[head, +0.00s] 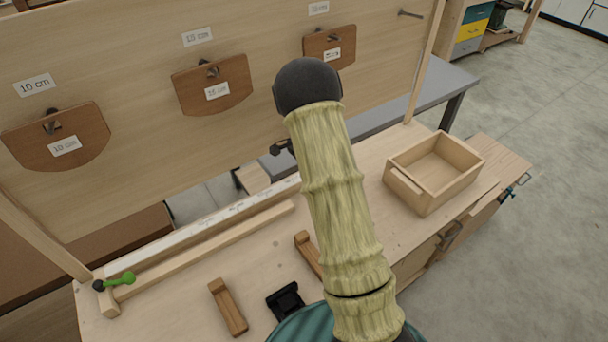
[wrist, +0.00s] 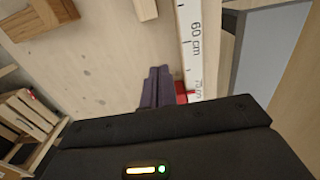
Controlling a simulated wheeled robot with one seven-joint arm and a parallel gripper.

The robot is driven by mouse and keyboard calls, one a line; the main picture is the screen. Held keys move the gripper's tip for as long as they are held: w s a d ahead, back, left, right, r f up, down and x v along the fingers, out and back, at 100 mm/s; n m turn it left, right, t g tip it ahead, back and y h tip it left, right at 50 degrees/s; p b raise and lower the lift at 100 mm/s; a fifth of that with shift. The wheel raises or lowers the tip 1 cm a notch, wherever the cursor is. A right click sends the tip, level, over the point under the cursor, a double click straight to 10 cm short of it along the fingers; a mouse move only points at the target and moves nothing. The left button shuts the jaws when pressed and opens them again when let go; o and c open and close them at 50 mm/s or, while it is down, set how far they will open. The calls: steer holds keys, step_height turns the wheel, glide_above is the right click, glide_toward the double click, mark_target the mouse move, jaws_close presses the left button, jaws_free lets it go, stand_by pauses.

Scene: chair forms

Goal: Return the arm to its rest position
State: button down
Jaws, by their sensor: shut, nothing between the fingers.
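My gripper (wrist: 158,88) shows in the wrist view with its two dark fingers together and nothing between them. It is over the light wooden bench (head: 250,270), beside the white measuring scale (wrist: 194,45) near its 60 and 70 cm marks. A small red piece (wrist: 182,93) shows just right of the fingertips. In the head view my bamboo-textured arm rises from the bottom and bends at a black joint; it hides much of the bench's middle. A small dark part left of the arm may belong to my gripper, but I cannot tell.
An open wooden box (head: 405,187) stands right of my arm. Wooden blocks (head: 228,307) and a black holder (head: 287,302) are near the front. A green clamp piece (head: 120,280) is at the left. Brown chair forms (head: 212,75) hang on the upright board behind.

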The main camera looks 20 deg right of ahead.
steer(key=s+a+r+n+t, duration=0.1)
steer(key=s+a+r+n, duration=0.2)
steer(key=s, duration=0.5)
steer(key=s+a+r+n, duration=0.2)
steer(key=s+r+n, duration=0.3)
steer(key=s+n, duration=0.2)
steer(key=s+a+r+n+t, duration=0.1)
steer(key=s+a+r+n, duration=0.2)
steer(key=s, duration=0.6)
steer(key=shift+s+a+r+n+t, duration=0.2)
steer(key=shift+a+r+n+t, duration=0.1)
steer(key=shift+r+n, duration=0.7)
steer(key=shift+w+a+f, duration=0.1)
steer(key=shift+f, duration=0.05)
